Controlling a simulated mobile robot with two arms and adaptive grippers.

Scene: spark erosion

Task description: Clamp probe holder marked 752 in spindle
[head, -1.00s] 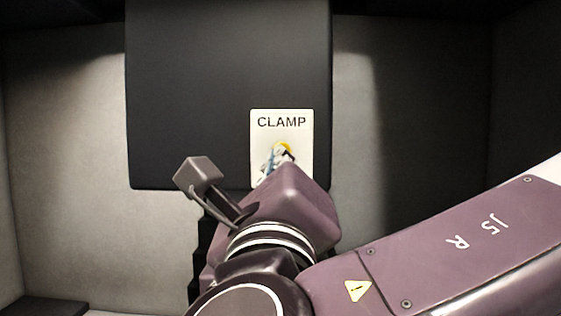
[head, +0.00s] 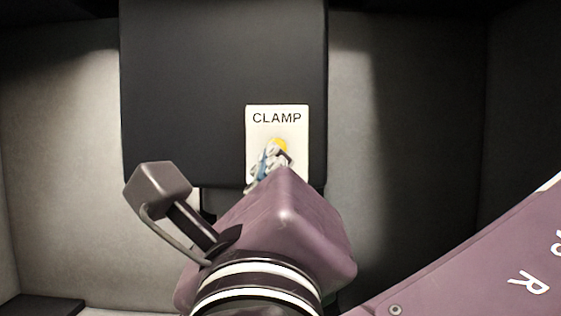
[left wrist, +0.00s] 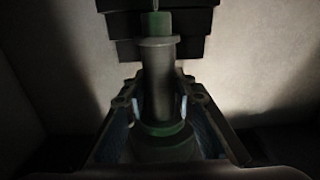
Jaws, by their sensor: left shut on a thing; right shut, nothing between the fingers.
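In the left wrist view my left gripper (left wrist: 158,100) is shut around a grey, upright cylindrical holder (left wrist: 158,72) with a flange and green bands near its top and bottom. No number can be read on it. Its top end reaches up in front of a dark stepped part (left wrist: 195,22); whether it sits in the spindle I cannot tell. In the head view a white panel marked CLAMP (head: 277,117) has a yellow button (head: 281,145). My right gripper (head: 270,160) is shut and empty, its fingertips at the button and partly covering it. Contact is unclear.
The panel is on the lower right of a large dark machine head (head: 215,80). Grey walls (head: 425,150) enclose the space, with free room on both sides of the head. My right arm hides the area below the panel.

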